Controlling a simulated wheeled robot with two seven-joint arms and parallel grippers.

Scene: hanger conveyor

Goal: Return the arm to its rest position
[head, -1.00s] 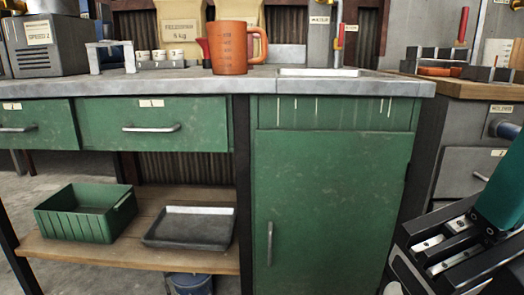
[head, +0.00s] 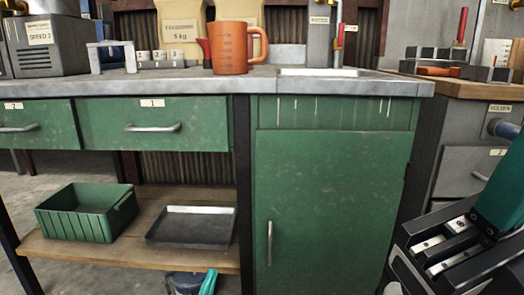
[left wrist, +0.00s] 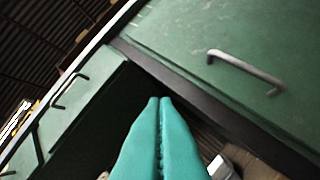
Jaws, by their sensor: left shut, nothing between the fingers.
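A workbench (head: 345,86) spans the view, bearing an orange jug (head: 229,48). Below are a green drawer (head: 152,125) and a closed green cabinet door (head: 335,205). A green crate (head: 72,226) and a grey tray (head: 165,238) sit on the wooden shelf (head: 120,252).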

